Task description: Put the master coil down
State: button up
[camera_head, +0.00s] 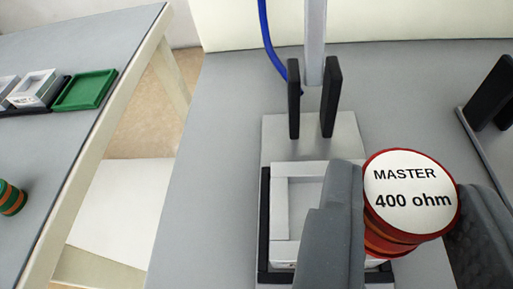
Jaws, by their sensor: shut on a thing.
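The master coil (412,192) is a red spool with a white top label reading "MASTER 400 ohm". My gripper (408,215) is shut on it, with one dark grey finger on its left side and one on its right. The coil is upright or nearly so, with its label facing the camera. Below and to the left is a light grey square holder (282,220) with a dark frame, partly hidden by my left finger. I cannot tell whether the coil's underside touches anything.
Two black upright plates (314,98) stand behind the holder on a grey base plate. More black plates (490,92) stand at the right. A blue cable (268,40) hangs behind. Across a gap at left, another table (60,130) bears a green tray (86,90) and a green-orange coil (10,198).

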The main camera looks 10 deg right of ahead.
jog(key=shift+w+a+f, duration=0.1)
jog(key=shift+w+a, duration=0.2)
jog(key=shift+w, duration=0.4)
jog(key=shift+w+a+f, duration=0.1)
jog(key=shift+w+a, duration=0.2)
jog(key=shift+w, duration=0.35)
notch_tip(320, 180, down, 3)
jog(key=shift+r+b, duration=0.1)
jog(key=shift+b, duration=0.8)
jog(key=shift+s+f, duration=0.15)
jog(key=shift+f, duration=0.25)
grip_shut()
jog(key=o, duration=1)
grip_release()
jog(key=shift+f, duration=0.1)
jog(key=shift+c, duration=0.2)
jog(key=shift+a+r, duration=0.1)
jog(key=shift+r, duration=0.15)
jog(key=p+v, duration=0.2)
jog(key=v, duration=0.9)
jog(key=shift+s+r+p, duration=0.2)
jog(key=shift+s+p, duration=0.05)
jog(key=shift+p, duration=0.1)
